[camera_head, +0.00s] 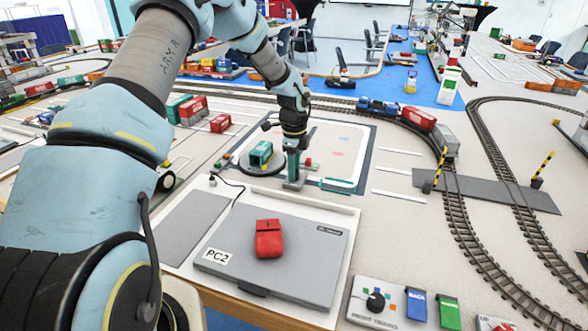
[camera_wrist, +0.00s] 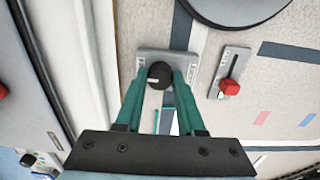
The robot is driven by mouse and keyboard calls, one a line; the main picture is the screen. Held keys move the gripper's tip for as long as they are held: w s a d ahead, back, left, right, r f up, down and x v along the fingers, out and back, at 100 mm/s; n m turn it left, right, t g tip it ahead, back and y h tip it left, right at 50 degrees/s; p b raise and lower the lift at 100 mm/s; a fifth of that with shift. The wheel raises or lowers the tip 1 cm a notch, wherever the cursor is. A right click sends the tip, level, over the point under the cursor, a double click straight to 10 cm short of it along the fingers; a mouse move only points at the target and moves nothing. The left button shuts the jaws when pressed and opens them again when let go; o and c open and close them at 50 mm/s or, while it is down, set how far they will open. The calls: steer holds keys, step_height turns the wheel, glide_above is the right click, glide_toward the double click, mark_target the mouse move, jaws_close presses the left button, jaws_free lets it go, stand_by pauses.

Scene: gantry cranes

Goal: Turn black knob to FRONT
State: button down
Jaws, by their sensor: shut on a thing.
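The black knob (camera_wrist: 159,76) sits on a small grey panel (camera_wrist: 188,58) in the wrist view. A pale mark shows on its top; the panel's lettering is too small to read. My gripper (camera_wrist: 160,81) has its two green fingers on either side of the knob and is shut on it. In the head view my gripper (camera_head: 293,168) points down at this panel (camera_head: 294,184), beside the framed white board. The knob is hidden there behind the fingers.
A red-handled slider (camera_wrist: 230,87) is close right of the knob panel. In the head view, a round dark disc with a green container (camera_head: 261,153) stands left of my gripper. The grey PC2 laptop (camera_head: 220,246) bears a red object (camera_head: 269,239). Another black knob (camera_head: 375,301) is at front right.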

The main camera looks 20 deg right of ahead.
stand_by(0.4)
steer(key=c, duration=0.5)
jaws_free()
step_height(320, 180, up, 11)
steer(key=shift+f+b, duration=0.1)
steer(key=shift+b, duration=0.95)
steer(key=s+a+r+n, duration=0.1)
steer(key=s+a+n, duration=0.1)
steer(key=a+n, duration=0.5)
steer(key=s+a+r+n, duration=0.2)
steer(key=a+n, duration=0.2)
steer(key=a, duration=0.7)
steer(key=s+a+n, duration=0.4)
steer(key=a, duration=0.1)
steer(key=s+a+n+t, duration=0.1)
steer(key=s+a+n, duration=0.3)
steer(key=a+n, duration=0.1)
steer(key=s+a+n, duration=0.3)
steer(key=a+n, duration=0.2)
steer(key=shift+s+a+t, duration=0.2)
steer(key=shift+s+t, duration=0.1)
steer(key=shift+s, duration=0.1)
